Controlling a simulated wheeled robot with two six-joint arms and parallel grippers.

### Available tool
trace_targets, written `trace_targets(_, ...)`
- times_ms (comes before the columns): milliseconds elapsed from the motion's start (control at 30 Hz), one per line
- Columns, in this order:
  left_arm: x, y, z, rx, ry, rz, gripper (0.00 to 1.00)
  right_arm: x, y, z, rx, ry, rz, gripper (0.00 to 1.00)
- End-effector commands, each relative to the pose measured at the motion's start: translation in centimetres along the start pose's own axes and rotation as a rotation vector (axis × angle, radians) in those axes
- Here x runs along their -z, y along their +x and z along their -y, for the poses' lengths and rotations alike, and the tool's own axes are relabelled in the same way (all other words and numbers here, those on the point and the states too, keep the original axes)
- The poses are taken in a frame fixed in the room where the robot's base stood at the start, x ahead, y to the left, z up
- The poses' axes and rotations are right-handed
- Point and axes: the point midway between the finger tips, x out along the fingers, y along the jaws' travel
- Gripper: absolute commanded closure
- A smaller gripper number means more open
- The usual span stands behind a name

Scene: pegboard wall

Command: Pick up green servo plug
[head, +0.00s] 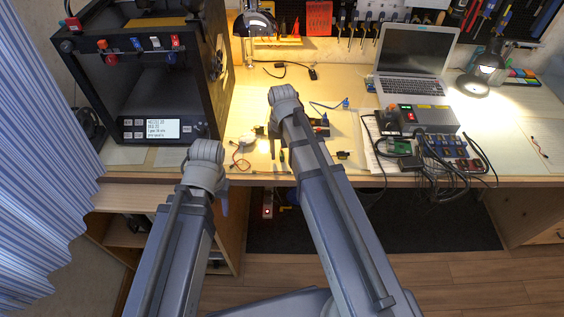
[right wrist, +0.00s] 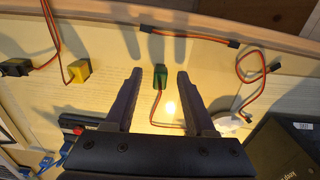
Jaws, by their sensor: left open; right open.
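The green servo plug (right wrist: 160,76) lies on the wooden table near its edge, with a red-brown lead running from it. My right gripper (right wrist: 159,73) is open above the table, one finger on each side of the plug in the right wrist view, with visible gaps on both sides. It is not closed on the plug. In the head view my right arm hides most of the right gripper. My left gripper (head: 223,200) is open and hangs low in front of the table edge, away from the plug; its own wrist partly hides it.
A yellow servo plug (right wrist: 79,71) and a black one (right wrist: 15,67) lie to one side. A loose red-black cable (right wrist: 200,32) lies near the edge. A black 3D printer (head: 150,85) stands at left, a laptop (head: 415,55) at the back right, and wired boards (head: 450,150) at right.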

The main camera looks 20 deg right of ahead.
Motion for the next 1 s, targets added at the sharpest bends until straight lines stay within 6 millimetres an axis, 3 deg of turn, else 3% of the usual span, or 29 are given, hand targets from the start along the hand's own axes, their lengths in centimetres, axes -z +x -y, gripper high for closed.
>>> trace_targets(167,-0.01,-0.13,0.01,0.0,0.0,0.0,0.5,0.0,-0.13,0.01,0.0,0.0,0.0,0.45)
trace_targets(667,-0.01,-0.12,0.01,0.0,0.0,0.0,0.5,-0.01,-0.12,0.01,0.0,0.0,0.0,1.0)
trace_targets(1000,-0.01,-0.12,0.01,0.0,0.0,0.0,0.5,0.0,-0.12,0.01,0.0,0.0,0.0,1.0)
